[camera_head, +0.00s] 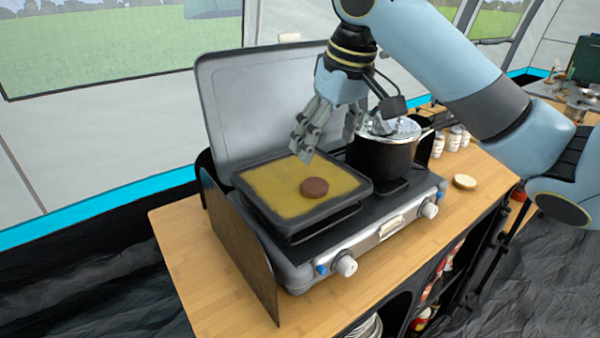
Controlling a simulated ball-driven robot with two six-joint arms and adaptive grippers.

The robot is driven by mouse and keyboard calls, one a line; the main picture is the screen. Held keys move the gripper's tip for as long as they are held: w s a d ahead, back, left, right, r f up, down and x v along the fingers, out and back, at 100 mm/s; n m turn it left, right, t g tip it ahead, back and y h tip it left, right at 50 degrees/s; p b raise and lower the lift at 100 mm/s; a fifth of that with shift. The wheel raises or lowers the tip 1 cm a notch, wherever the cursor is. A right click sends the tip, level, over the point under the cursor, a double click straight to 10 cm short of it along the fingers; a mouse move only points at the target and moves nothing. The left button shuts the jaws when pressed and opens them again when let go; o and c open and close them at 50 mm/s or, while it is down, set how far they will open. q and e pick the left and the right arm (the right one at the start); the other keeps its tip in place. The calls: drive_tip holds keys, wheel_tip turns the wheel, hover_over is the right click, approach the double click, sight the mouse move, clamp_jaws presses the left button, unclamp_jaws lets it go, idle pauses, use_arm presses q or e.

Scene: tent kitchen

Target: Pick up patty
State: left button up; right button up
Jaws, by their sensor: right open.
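The patty (314,188) is a round brown disc. It lies flat on the yellowish surface of the square griddle pan (262,184), right of the pan's middle. The pan sits on the left side of the camping stove (375,232). My right gripper (328,137) comes in from the upper right. It is open and empty, with its fingers pointing down above the back right part of the pan. The fingertips are above and behind the patty, apart from it. My left gripper is not in view.
A black pot (381,155) with a shiny lid stands on the stove just right of the pan. The stove's grey lid (245,95) stands up behind. A bun piece (465,182) lies on the wooden counter (186,250) at right. White jars (446,140) stand behind it.

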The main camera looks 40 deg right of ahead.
hover_over(316, 184)
drive_tip(key=s, duration=0.2)
drive_tip(key=x, duration=0.2)
drive_tip(key=s+x, duration=0.1)
drive_tip(key=x, duration=0.1)
drive_tip(key=shift+w+a+f, duration=0.1)
drive_tip(key=shift+a+f, duration=0.1)
drive_tip(key=shift+f, duration=0.1)
drive_tip(key=x, duration=0.4)
drive_tip(key=shift+w+f, duration=0.15)
drive_tip(key=shift+f, duration=0.1)
drive_tip(key=shift+w+f, duration=0.15)
drive_tip(key=shift+f, duration=0.25)
drive_tip(key=c, duration=0.5)
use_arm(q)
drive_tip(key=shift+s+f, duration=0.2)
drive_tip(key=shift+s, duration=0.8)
use_arm(e)
drive_tip(key=c, duration=0.7)
